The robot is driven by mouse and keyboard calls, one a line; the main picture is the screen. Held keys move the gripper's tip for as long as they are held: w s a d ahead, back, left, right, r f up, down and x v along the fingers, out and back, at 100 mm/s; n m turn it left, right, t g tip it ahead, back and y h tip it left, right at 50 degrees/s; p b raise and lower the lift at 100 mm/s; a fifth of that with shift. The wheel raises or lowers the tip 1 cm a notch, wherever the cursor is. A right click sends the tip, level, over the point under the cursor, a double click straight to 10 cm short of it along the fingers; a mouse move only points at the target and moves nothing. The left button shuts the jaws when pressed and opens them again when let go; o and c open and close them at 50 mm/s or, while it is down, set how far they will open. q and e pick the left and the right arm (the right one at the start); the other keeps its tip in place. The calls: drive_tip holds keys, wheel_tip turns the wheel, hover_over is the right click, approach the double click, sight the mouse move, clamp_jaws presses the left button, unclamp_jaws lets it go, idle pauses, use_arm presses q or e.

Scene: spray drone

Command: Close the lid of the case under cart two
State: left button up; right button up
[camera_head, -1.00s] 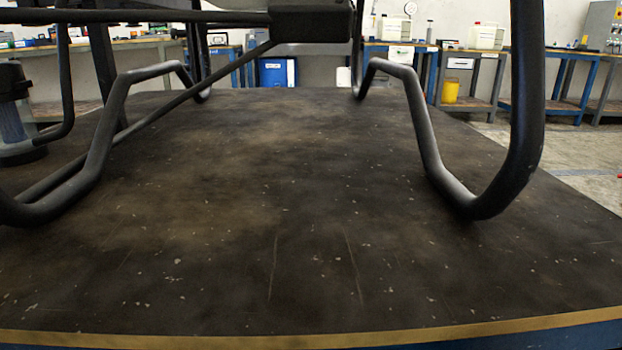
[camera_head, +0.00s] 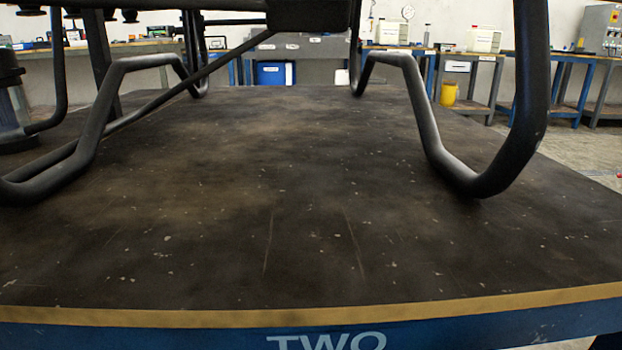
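Cart two (camera_head: 340,290) fills the view, with a dark worn top, a tan front edge and a blue front side. The white letters TWO (camera_head: 327,341) are partly cut off at the bottom of the picture. The space under the cart is out of view, and neither the case nor its lid shows. Neither of my grippers is in view.
The black tubular legs of the drone (camera_head: 445,155) stand on the cart top. Workbenches line the back wall, with a blue bin (camera_head: 274,73) and a yellow bucket (camera_head: 449,93) there. Free floor (camera_head: 590,155) shows to the right of the cart.

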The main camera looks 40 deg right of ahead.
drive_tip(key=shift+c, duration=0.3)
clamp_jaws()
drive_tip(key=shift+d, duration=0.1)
